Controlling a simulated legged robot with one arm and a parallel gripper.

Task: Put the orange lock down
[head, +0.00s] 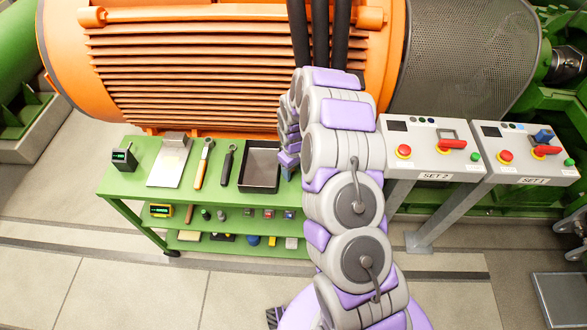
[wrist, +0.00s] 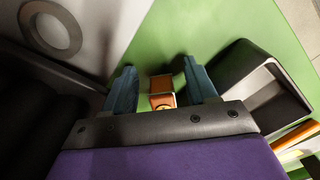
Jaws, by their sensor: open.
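The orange lock (wrist: 162,101) shows in the wrist view as a small orange block on or just above the green cart top (wrist: 215,25). It lies between the two blue-grey fingers of my gripper (wrist: 158,72), which are apart, with a visible gap on each side of the lock. Its lower part is hidden by the gripper body. In the head view my arm reaches to the right end of the green cart (head: 118,184), beside the dark tray (head: 260,166). The lock cannot be made out there, behind my arm.
The dark tray also shows close on the right in the wrist view (wrist: 240,75). Several tools and a metal plate (head: 170,163) lie on the cart's left part. Two control panels, SET 2 (head: 436,160) and SET 1 (head: 528,165), stand right of my arm. A large orange motor (head: 210,60) is behind.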

